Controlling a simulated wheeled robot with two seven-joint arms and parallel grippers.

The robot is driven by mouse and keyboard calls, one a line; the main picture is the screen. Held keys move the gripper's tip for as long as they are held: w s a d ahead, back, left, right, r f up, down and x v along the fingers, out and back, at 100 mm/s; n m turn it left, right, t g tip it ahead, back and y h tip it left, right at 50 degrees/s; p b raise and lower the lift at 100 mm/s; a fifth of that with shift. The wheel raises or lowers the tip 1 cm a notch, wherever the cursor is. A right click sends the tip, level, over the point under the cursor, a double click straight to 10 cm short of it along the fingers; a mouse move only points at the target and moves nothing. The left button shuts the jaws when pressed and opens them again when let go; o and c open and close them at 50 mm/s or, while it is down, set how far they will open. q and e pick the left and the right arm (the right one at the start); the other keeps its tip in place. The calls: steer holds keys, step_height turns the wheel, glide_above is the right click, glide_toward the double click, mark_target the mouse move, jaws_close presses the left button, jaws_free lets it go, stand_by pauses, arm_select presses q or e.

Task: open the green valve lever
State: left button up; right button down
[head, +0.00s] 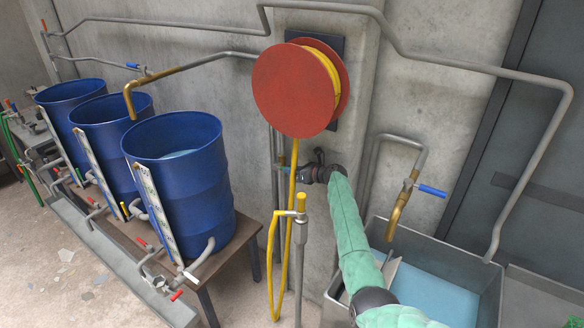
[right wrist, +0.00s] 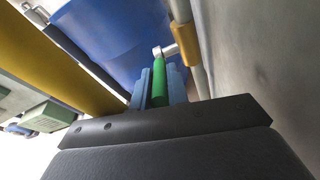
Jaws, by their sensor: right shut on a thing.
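The green valve lever (right wrist: 159,82) shows in the right wrist view as a green grip on a short silver stem. It lies between the two blue-grey fingers of my right gripper (right wrist: 160,88), which is shut on it. The lever cannot be made out clearly there. The valve body is only partly seen beside a grey pipe and a brass fitting (right wrist: 185,42) in the wrist view. My left gripper is not in view.
A red hose reel (head: 295,90) hangs above my right gripper, its yellow hose (head: 291,205) just left of the hand. Blue drums (head: 185,185) stand on a bench at left. A basin (head: 490,295) with water lies at right, below a blue-handled tap (head: 433,190).

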steer(key=shift+w+r+g+h+p, duration=0.1)
steer(key=shift+r+g+h+p, duration=0.25)
steer(key=shift+r+p, duration=0.45)
steer(key=shift+w+a+r+g+h+p, duration=0.15)
steer(key=shift+g+h+p, duration=0.25)
steer(key=shift+p, duration=0.25)
steer(key=shift+w+a+r+g+h, duration=0.15)
steer(key=shift+a+r+g+h, duration=0.25)
steer(key=shift+h, duration=0.45)
steer(key=shift+r, duration=0.2)
